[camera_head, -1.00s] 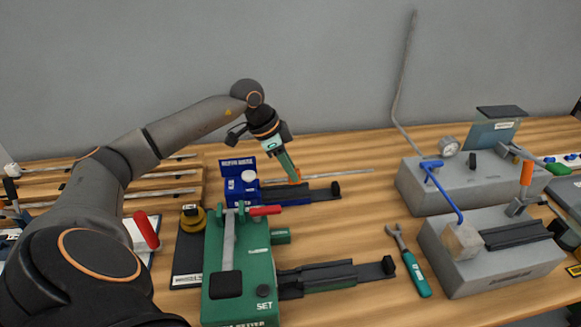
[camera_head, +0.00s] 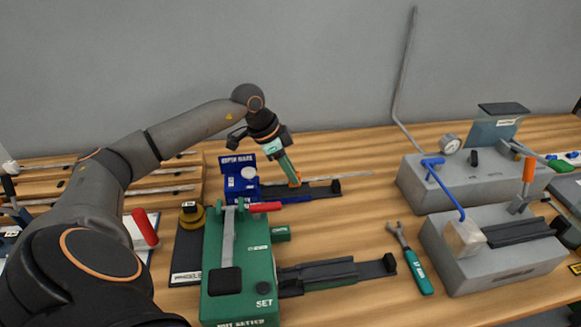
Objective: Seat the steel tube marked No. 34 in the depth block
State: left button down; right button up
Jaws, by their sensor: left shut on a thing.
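The depth block (camera_head: 238,163) is blue, with white lettering on its upright back and a round white knob. A black rail (camera_head: 325,190) runs right from it. My left gripper (camera_head: 295,182) points down just right of the block, over the rail. It is shut on a thin steel tube (camera_head: 345,176), which lies nearly level and sticks out to the right past the rail. The tube's left end is hidden by the fingers and block, so I cannot tell whether it is in the block. No number is readable on it. My right gripper is not in view.
A green setter (camera_head: 262,285) with a red-handled lever stands in front of the depth block. A rack (camera_head: 150,198) with several tubes is at left. A green-handled wrench (camera_head: 414,265) lies right of centre. Grey machine blocks (camera_head: 490,265) stand at right. Bare table lies between.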

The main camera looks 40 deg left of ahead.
aim_at(271, 183)
pick_arm(q)
jog(key=shift+f, duration=0.65)
dwell(0.6)
jog(key=shift+s+a, duration=0.1)
jog(key=shift+s, duration=0.05)
jog(key=shift+s+a+b, duration=0.55)
jog(key=shift+s+a, duration=0.15)
jog(key=shift+s, duration=0.2)
jog(key=shift+s+a+f+b, duration=0.1)
jog(key=shift+s+a+b, duration=0.4)
jog(key=shift+s+a, duration=0.3)
jog(key=shift+s, duration=0.15)
jog(key=shift+c, duration=1.5)
grip_release()
